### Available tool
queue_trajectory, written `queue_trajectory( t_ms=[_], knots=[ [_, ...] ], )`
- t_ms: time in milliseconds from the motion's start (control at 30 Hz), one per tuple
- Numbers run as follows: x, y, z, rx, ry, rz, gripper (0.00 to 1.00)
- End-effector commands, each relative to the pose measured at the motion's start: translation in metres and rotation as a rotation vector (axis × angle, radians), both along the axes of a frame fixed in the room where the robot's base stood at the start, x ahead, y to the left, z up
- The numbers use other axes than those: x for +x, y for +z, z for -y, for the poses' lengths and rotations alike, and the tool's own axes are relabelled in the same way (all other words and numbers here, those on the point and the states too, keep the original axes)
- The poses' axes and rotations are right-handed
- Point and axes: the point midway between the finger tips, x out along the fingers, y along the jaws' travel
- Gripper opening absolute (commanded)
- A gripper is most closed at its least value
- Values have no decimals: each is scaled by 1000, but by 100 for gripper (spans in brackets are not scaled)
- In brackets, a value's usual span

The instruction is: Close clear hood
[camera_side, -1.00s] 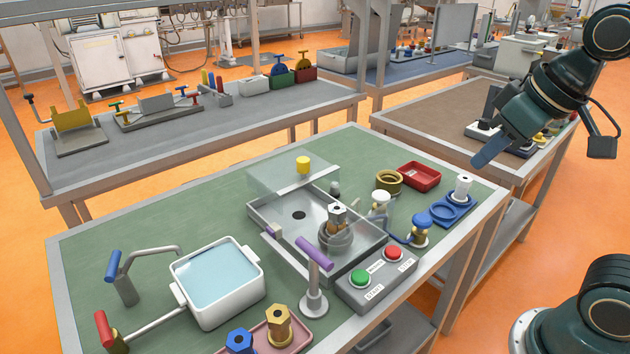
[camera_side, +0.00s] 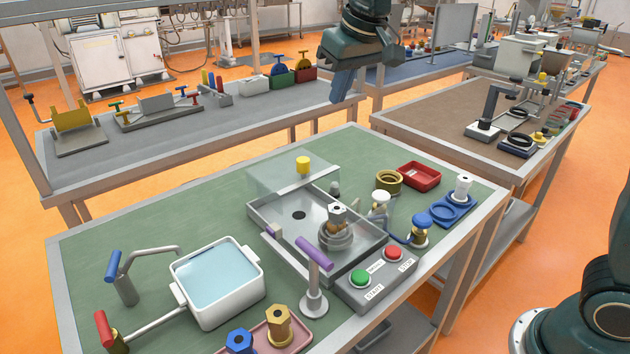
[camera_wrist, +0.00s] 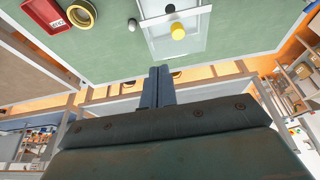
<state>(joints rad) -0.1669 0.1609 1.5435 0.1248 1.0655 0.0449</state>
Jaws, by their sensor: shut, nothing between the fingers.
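The clear hood (camera_side: 287,176) is a transparent panel with a yellow knob (camera_side: 303,164) on it, at the back of a grey tray (camera_side: 262,226) on the green table. It stands raised and open, leaving the tray's front uncovered. A metal fitting with a hex nut (camera_side: 337,217) sits in the tray. My gripper (camera_side: 337,98) hangs in the air beyond the table's back edge, apart from the hood. Its blue-grey fingers are shut and empty. In the wrist view the hood (camera_wrist: 156,35) and yellow knob (camera_wrist: 178,32) lie ahead of my fingertips (camera_wrist: 158,72).
A purple-handled lever (camera_side: 314,254) stands in front of the tray, beside a box with green and red buttons (camera_side: 375,282). A white water basin (camera_side: 217,283) is at left. A brass ring (camera_side: 389,181) and red tray (camera_side: 419,175) lie right of the hood. The green table's back left is clear.

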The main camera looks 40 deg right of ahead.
Motion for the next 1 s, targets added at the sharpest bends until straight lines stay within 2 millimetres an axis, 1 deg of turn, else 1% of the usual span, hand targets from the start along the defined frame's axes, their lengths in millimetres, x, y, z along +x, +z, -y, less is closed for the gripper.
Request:
queue_trajectory(
  t_ms=[33,200,300,400,533,800,1000],
  knots=[
    [14,-5,-6,-1,2,-8,0],
    [50,-19,-22,0,0,-23,0],
    [66,-27,-30,0,0,-30,0],
    [76,-33,-35,0,-1,-35,0],
    [82,-36,-38,1,-2,-37,0],
    [83,-38,-38,0,-2,-37,0],
    [87,-48,-38,0,-2,-37,0]
  ],
)
